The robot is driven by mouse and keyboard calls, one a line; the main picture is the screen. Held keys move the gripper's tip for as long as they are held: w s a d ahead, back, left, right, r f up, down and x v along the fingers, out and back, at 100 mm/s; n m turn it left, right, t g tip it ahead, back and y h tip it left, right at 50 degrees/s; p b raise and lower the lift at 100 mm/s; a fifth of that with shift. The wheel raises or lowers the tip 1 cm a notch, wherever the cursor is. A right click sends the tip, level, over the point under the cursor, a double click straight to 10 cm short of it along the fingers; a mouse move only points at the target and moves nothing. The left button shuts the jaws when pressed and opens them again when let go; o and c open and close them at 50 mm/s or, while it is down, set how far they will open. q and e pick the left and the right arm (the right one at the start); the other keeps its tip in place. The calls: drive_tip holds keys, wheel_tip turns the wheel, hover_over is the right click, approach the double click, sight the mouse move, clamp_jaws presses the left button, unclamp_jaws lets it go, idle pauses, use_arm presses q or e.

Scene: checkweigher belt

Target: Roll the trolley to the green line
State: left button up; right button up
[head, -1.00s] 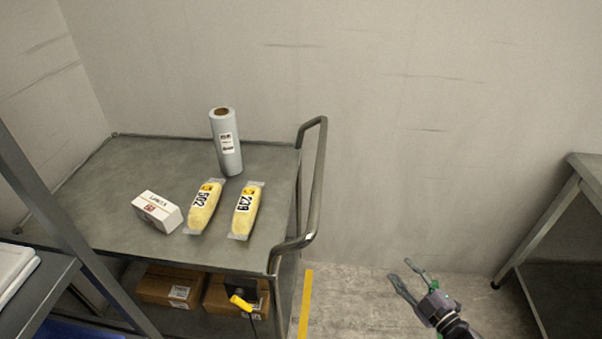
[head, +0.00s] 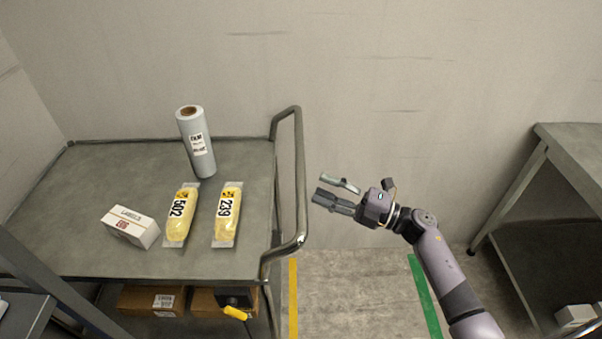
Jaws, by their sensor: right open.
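The trolley (head: 110,165) is a grey metal cart at the left with a raised tubular handle (head: 300,180) on its right end. A green line (head: 425,296) runs along the floor to the right, partly hidden by my right arm. My right gripper (head: 334,190) is open and empty, a little right of the handle, with its fingers pointing left towards it. It looks apart from the handle. My left gripper is not in view.
On the trolley top are a roll of film (head: 196,145), a label box (head: 131,227) and two yellow packs, 502 (head: 179,222) and 239 (head: 227,221). Cartons (head: 150,300) sit below. A yellow line (head: 293,300) lies beside the trolley. A table (head: 575,150) stands right.

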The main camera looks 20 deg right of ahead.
sight(301, 179)
drive_tip(key=p+x, duration=0.1)
drive_tip(key=x, duration=0.5)
drive_tip(key=shift+w+a+r, duration=0.1)
drive_tip(key=shift+w+a, duration=0.15)
drive_tip(key=shift+a, duration=0.05)
drive_tip(key=shift+c, duration=0.5)
clamp_jaws()
